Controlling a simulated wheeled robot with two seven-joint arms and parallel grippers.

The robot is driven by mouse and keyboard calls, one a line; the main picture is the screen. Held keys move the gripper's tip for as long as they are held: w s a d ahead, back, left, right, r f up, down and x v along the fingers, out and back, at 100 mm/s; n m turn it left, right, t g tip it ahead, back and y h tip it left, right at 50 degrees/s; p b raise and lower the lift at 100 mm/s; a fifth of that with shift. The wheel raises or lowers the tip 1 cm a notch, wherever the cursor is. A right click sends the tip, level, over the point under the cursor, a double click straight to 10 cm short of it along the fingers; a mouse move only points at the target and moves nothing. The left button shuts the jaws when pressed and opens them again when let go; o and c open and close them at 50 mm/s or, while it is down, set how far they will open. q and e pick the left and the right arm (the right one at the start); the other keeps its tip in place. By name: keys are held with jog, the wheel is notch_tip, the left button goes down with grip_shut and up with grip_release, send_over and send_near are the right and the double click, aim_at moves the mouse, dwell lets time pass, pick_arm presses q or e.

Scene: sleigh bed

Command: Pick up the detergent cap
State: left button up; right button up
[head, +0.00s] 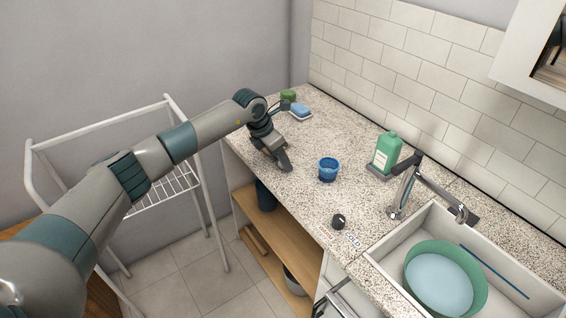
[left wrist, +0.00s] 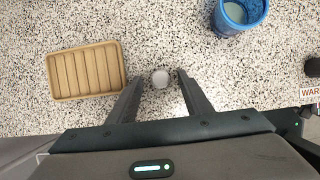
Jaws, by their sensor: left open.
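In the head view my left gripper (head: 283,164) is left of the blue cup, and I cannot make out the cap there. A green bottle (head: 386,154) with a white label stands at the back of the counter. My right gripper is not in view.
A blue cup (head: 328,169) stands right of my left gripper. A tan slatted dish (left wrist: 87,71) lies to its left. A dark knob (head: 338,221), faucet (head: 404,187) and sink with a green basin (head: 479,287) are farther right. A blue sponge (head: 299,110) lies behind.

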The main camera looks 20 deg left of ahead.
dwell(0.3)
pick_arm(q)
jog(key=c, duration=1.1)
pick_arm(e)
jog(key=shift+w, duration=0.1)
pick_arm(q)
jog(key=shift+r, duration=0.2)
